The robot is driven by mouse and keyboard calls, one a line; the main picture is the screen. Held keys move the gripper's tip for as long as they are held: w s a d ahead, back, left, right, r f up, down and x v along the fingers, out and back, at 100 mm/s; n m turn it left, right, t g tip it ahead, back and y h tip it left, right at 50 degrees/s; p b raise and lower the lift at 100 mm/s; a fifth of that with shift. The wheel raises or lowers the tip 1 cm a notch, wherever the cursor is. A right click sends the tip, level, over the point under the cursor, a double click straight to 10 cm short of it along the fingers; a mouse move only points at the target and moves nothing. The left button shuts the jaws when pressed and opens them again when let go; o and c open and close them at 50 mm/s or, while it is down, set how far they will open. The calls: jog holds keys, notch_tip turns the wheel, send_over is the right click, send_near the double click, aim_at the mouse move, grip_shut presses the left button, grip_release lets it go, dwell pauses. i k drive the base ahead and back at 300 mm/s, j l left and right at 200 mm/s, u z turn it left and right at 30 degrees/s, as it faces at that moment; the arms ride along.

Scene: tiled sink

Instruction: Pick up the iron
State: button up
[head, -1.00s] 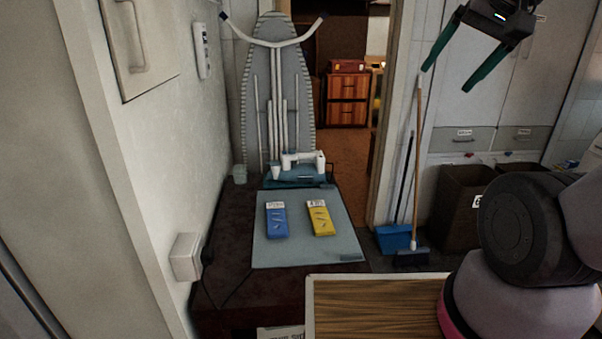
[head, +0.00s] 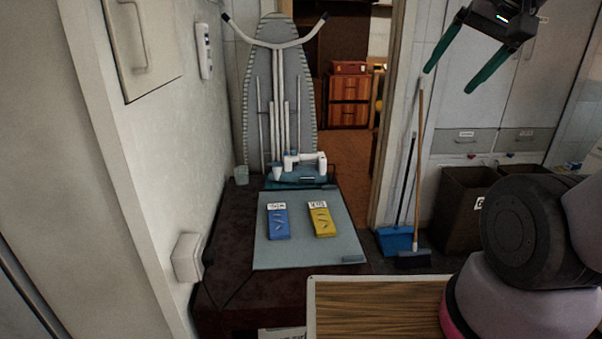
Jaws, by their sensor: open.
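The iron (head: 298,168) is white and teal and sits at the back of the dark counter, on or just behind the far edge of a grey-blue mat. Its white handle faces up. My gripper (head: 458,82) is open and empty at the upper right, with its two green fingers spread apart. It is well above and to the right of the iron, in front of the cabinets. Nothing lies between its fingers.
The mat (head: 290,254) holds a blue packet (head: 278,222) and a yellow packet (head: 321,220). A folded ironing board (head: 262,100) stands behind the iron. A broom (head: 413,190) and blue dustpan (head: 394,240) lean at right. A wooden board (head: 375,310) is in front. A wall box (head: 187,258) juts out left.

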aim_at(310, 174)
jog(key=z, duration=0.15)
jog(key=l+z, duration=0.25)
jog(key=l, duration=0.15)
jog(key=i+l+z, duration=0.15)
jog(key=l+z, duration=0.15)
jog(key=i+l+z, duration=0.25)
jog(key=l, duration=0.15)
jog(key=i+l+z, duration=0.3)
jog(key=l, duration=0.15)
jog(key=i+l+z, duration=0.25)
jog(key=i+l+u, duration=0.15)
jog(key=i+u, duration=0.2)
jog(key=i+l+u, duration=0.25)
jog(key=u, duration=0.15)
jog(key=i+j+u, duration=0.2)
jog(key=i+u, duration=0.25)
jog(key=i+j+u, duration=0.1)
jog(key=i+u, duration=0.2)
jog(key=u, duration=0.2)
jog(key=i+l+u, duration=0.1)
jog(key=i+u, duration=0.35)
jog(key=i+l+u, duration=0.2)
jog(key=u, duration=0.25)
jog(key=i+l+u, duration=0.1)
jog(key=i+u, duration=0.35)
jog(key=i+l+u, duration=0.25)
jog(key=u, duration=0.2)
jog(key=i+l+u, duration=0.45)
